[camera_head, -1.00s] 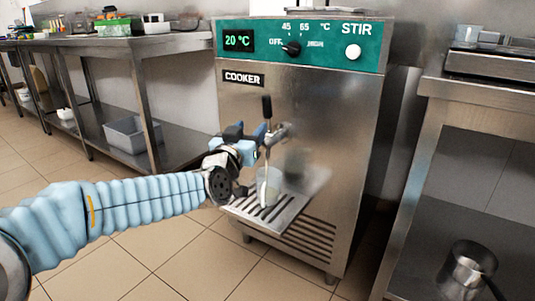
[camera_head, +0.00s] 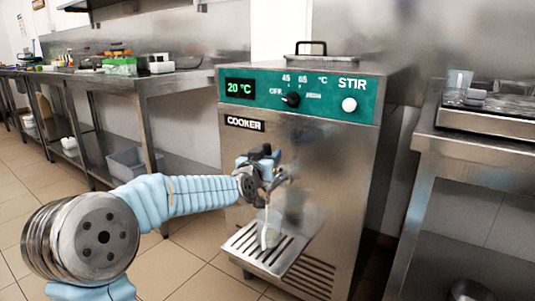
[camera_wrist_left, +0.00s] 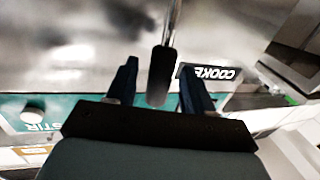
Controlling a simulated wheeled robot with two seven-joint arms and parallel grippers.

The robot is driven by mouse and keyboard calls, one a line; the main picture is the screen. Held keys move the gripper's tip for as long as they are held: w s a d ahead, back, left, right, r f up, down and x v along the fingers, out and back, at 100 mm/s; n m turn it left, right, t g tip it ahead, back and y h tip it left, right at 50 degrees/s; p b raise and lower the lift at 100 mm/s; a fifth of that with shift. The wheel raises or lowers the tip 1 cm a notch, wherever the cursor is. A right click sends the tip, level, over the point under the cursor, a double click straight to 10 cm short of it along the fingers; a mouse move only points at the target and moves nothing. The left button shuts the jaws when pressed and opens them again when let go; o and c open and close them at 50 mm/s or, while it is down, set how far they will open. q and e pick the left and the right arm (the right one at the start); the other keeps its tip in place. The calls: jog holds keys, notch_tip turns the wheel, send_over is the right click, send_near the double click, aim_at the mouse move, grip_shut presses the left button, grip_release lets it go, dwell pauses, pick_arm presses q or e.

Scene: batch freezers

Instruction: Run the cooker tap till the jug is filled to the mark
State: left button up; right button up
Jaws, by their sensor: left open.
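The cooker (camera_head: 300,150) is a steel cabinet with a green panel reading 20 °C. My left gripper (camera_head: 264,157) is open at the tap on its front. In the left wrist view the black tap handle (camera_wrist_left: 161,76) stands between the two open fingers, with gaps on both sides. In the head view the gripper mostly hides the handle. A clear jug (camera_head: 274,222) stands on the slotted drip tray (camera_head: 296,255) below the tap. A pale streak shows at the jug; I cannot tell whether it is liquid, and the fill mark is not readable. My right gripper is out of view.
The panel has a black dial (camera_head: 290,99) and a white STIR button (camera_head: 349,105). A steel bench (camera_head: 475,150) stands close on the right, with a pot (camera_head: 470,290) low down. Another steel bench (camera_head: 170,82) stands at the left. Tiled floor lies in front.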

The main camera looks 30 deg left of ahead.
pick_arm(q)
jog(key=shift+w, duration=0.45)
jog(key=shift+c, duration=0.3)
grip_shut()
jog(key=w+r+g+p, duration=0.1)
jog(key=p, duration=0.5)
jog(key=shift+w, duration=0.1)
jog(key=shift+w+f+g+p, duration=0.1)
jog(key=shift+g+p, duration=0.3)
jog(key=shift+p, duration=0.05)
jog(key=shift+w+f+m, duration=0.1)
jog(key=shift+f+m, duration=0.1)
jog(key=shift+m, duration=0.1)
